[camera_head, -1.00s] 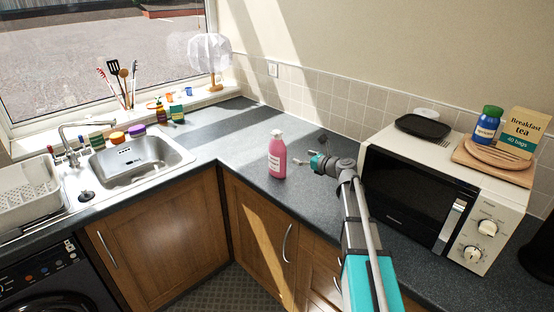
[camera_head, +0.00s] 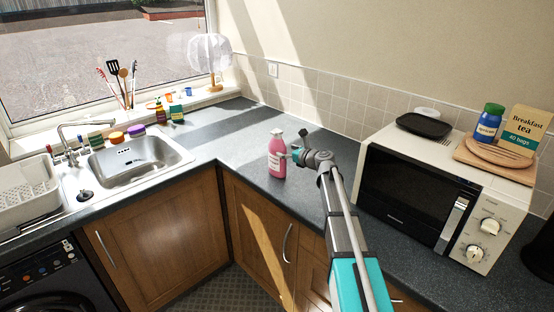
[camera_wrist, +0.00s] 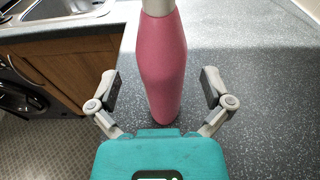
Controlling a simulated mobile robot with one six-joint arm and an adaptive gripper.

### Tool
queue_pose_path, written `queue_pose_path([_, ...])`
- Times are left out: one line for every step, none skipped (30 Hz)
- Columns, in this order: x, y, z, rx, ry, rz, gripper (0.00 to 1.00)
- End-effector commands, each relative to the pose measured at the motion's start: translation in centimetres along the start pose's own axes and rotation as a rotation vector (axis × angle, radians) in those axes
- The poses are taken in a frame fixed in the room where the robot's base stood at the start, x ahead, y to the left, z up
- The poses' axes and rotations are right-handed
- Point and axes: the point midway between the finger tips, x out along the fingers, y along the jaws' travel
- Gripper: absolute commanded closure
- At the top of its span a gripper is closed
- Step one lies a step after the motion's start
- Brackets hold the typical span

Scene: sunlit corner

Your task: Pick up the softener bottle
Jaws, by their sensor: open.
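In the wrist view my gripper (camera_wrist: 161,88) is open, with one finger on each side of the bottle. Gaps show between both fingers and the bottle.
The microwave (camera_head: 425,190) stands to the right of my arm, with a dark tray (camera_head: 424,126) on top. The sink (camera_head: 135,160) is to the left. The worktop (camera_head: 235,145) around the bottle is clear, and its front edge is close by.

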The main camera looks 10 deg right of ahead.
Motion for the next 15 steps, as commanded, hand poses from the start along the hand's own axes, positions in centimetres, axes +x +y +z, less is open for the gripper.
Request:
queue_pose_path([0.0, 0.0, 0.0, 0.0, 0.0, 0.0, 0.0])
queue_pose_path([0.0, 0.0, 0.0, 0.0, 0.0, 0.0, 0.0])
queue_pose_path([0.0, 0.0, 0.0, 0.0, 0.0, 0.0, 0.0])
queue_pose_path([0.0, 0.0, 0.0, 0.0, 0.0, 0.0, 0.0])
queue_pose_path([0.0, 0.0, 0.0, 0.0, 0.0, 0.0, 0.0])
queue_pose_path([0.0, 0.0, 0.0, 0.0, 0.0, 0.0, 0.0])
queue_pose_path([0.0, 0.0, 0.0, 0.0, 0.0, 0.0, 0.0])
queue_pose_path([0.0, 0.0, 0.0, 0.0, 0.0, 0.0, 0.0])
queue_pose_path([0.1, 0.0, 0.0, 0.0, 0.0, 0.0, 0.0])
queue_pose_path([0.2, 0.0, -0.1, 0.0, 0.0, 0.0, 0.0])
queue_pose_path([0.4, 0.0, -0.1, 0.0, 0.0, 0.0, 0.0])
queue_pose_path([0.7, -0.1, -0.2, 0.0, 0.0, 0.0, 0.0])
queue_pose_path([0.9, -0.1, -0.2, 0.0, 0.0, 0.0, 0.0])
queue_pose_path([1.2, -0.1, -0.3, 0.0, 0.0, 0.0, 0.0])
queue_pose_path([1.6, -0.2, -0.4, 0.0, 0.0, 0.0, 0.0])
